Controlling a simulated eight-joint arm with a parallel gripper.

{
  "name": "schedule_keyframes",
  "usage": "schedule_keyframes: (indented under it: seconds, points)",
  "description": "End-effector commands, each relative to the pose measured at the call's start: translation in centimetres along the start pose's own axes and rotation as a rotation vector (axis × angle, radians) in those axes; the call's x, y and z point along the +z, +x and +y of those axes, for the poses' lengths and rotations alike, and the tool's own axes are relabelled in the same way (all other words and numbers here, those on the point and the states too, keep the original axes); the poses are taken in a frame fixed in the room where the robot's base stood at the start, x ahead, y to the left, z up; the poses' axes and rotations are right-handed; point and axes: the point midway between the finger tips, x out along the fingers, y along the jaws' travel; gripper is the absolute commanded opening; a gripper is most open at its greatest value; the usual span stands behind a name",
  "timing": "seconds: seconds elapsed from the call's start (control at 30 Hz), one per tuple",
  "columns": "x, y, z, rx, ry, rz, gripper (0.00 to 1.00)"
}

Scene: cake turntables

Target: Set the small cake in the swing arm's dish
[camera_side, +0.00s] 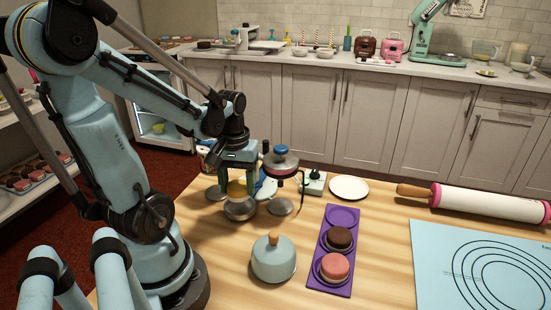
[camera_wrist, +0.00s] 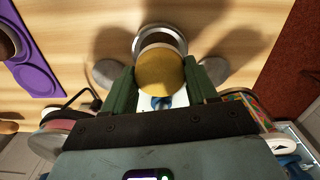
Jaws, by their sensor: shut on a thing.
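The small yellow cake (camera_side: 237,189) is held between the green fingers of my gripper (camera_side: 238,182). In the wrist view the round golden cake (camera_wrist: 161,72) sits between both fingertips of my gripper (camera_wrist: 160,76). A silver round dish (camera_side: 240,210) is just below the cake in the side view. In the wrist view part of the dish's rim (camera_wrist: 158,30) shows past the cake's far edge, so the cake looks slightly off its centre. I cannot tell whether the cake's underside touches the dish. The swing arm's linkage is mostly hidden behind my gripper.
Flat grey discs (camera_side: 280,206) flank the dish. A stand with a blue knob (camera_side: 281,150) is close on the right. A pale blue dome (camera_side: 273,262) and a purple tray (camera_side: 342,214) with brown and pink cakes are nearer the camera. A white plate (camera_side: 349,188) lies right.

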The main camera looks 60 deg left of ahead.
Motion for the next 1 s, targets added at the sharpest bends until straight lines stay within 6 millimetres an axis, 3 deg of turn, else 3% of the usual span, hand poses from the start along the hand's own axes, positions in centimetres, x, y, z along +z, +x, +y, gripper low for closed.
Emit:
schedule_keyframes:
  seconds: [0.3, 0.8, 0.83, 1.0]
  points:
    - [0.0, 3.0, 0.1, 0.000, 0.000, 0.000, 0.29]
    - [0.0, 3.6, 0.0, 0.000, -0.001, 0.000, 0.29]
    - [0.0, 3.6, 0.0, 0.000, -0.001, 0.000, 0.59]
    - [0.0, 3.6, 0.0, 0.000, -0.001, 0.000, 0.83]
